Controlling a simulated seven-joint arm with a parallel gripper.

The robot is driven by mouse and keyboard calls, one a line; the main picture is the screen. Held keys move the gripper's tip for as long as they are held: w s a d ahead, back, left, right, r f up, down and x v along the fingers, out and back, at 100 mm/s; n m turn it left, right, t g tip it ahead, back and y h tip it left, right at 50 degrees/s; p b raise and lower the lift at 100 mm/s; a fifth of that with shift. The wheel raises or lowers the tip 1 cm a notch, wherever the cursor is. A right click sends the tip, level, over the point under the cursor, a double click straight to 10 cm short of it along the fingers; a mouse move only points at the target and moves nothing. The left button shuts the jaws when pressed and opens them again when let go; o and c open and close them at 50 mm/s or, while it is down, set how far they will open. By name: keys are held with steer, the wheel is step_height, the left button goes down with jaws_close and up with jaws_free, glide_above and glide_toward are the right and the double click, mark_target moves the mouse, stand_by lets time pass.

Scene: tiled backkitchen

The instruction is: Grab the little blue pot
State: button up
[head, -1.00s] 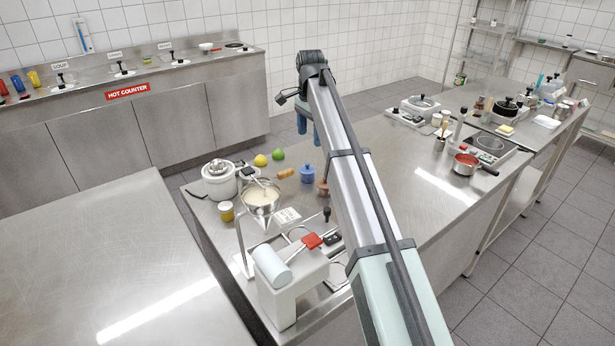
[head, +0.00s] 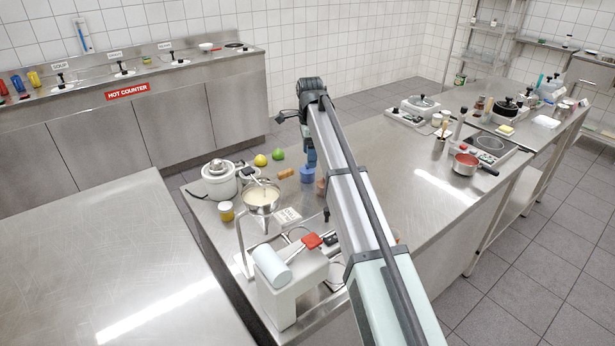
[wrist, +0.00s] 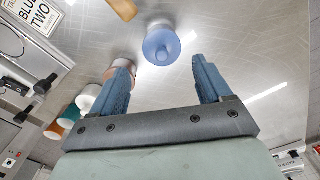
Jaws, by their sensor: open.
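The little blue pot (head: 307,174) stands on the steel table in the head view, with a small knob on top. In the wrist view the blue pot (wrist: 161,46) is ahead of the fingers, a little left of the middle of the gap. My gripper (wrist: 163,74) is open, with blue fingers and nothing between them. In the head view my gripper (head: 310,158) hangs close to the pot, and the arm hides part of this area. I cannot tell the exact gap between fingertips and pot.
A terracotta pot (wrist: 121,70) stands close by the left finger. A wooden piece (head: 286,174), a green lime (head: 278,154) and a yellow lemon (head: 260,160) lie near the pot. A bowl of pale liquid (head: 261,199) stands to the left. The table right of the arm is largely clear.

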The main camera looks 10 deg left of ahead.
mark_target(307, 169)
steer(key=shift+a+f, duration=0.2)
steer(key=shift+f, duration=1.45)
steer(key=shift+a+f, duration=0.15)
steer(key=shift+f, duration=1.5)
steer(key=shift+w, duration=0.1)
steer(key=c, duration=1.4)
steer(key=shift+r, duration=0.15)
